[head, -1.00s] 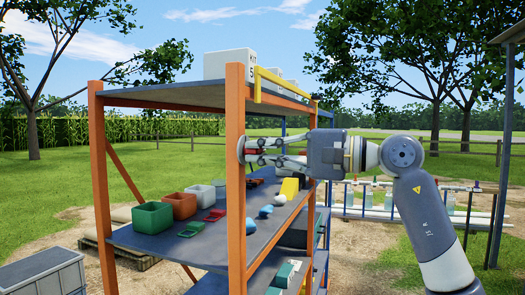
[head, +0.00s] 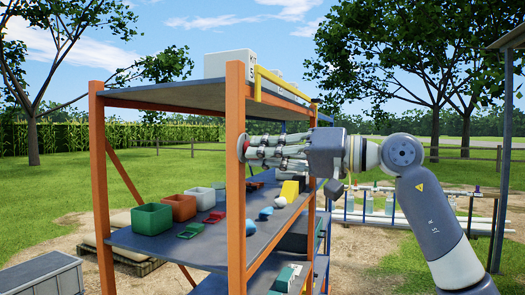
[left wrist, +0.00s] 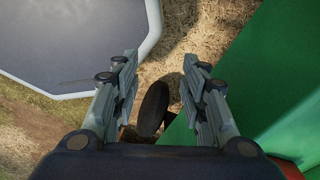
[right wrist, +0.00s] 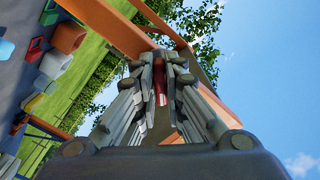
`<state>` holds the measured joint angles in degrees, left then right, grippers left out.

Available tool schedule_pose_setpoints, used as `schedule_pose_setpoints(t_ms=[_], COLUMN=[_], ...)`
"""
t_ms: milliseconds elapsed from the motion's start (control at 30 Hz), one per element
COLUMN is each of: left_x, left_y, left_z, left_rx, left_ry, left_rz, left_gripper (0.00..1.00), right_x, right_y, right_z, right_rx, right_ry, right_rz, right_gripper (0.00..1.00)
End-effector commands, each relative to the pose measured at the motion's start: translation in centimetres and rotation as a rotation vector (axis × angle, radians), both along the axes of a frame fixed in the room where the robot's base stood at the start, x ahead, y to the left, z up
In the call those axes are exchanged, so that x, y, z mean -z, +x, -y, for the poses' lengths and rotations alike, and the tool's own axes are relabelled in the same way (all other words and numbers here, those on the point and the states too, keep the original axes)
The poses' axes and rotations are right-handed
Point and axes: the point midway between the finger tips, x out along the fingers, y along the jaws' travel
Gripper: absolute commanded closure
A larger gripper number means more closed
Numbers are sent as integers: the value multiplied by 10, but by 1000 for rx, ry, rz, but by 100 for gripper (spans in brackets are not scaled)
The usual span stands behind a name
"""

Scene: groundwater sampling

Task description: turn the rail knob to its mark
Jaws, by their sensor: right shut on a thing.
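The rail knob (head: 242,147), a pale disc with some red on it, sits on the orange front post (head: 236,200) of the shelf rack. My right gripper (head: 252,148) reaches it from the right, and its fingers are closed on it. In the right wrist view the right gripper (right wrist: 161,72) has a red part of the knob (right wrist: 161,88) between its fingertips. The fingers hide most of the knob, and I cannot make out its mark. My left gripper (left wrist: 157,72) shows only in the left wrist view, with its fingers apart and nothing between them.
The rack shelf (head: 165,245) holds a green bin (head: 152,219), a brown bin (head: 179,207), a white bin and small items beneath my right arm. A grey crate (head: 45,276) stands at lower left. Open grass lies behind the rack.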

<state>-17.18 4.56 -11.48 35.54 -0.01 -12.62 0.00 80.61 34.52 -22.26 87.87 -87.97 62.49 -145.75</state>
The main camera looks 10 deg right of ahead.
Motion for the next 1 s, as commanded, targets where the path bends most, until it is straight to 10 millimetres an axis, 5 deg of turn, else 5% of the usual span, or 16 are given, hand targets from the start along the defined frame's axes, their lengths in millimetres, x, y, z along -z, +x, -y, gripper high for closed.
schedule_pose_setpoints(t_ms=[900,1000], left_x=[5,5], left_y=[0,0], left_z=[-1,-1], left_rx=[0,-1], left_ry=[1,1], left_rz=[0,0], left_gripper=[60,60], right_x=[3,3], right_y=[2,2], right_z=[1,1], right_rx=[-2,-2], right_ry=[-221,-221], right_rz=[321,320], right_gripper=[100,72])
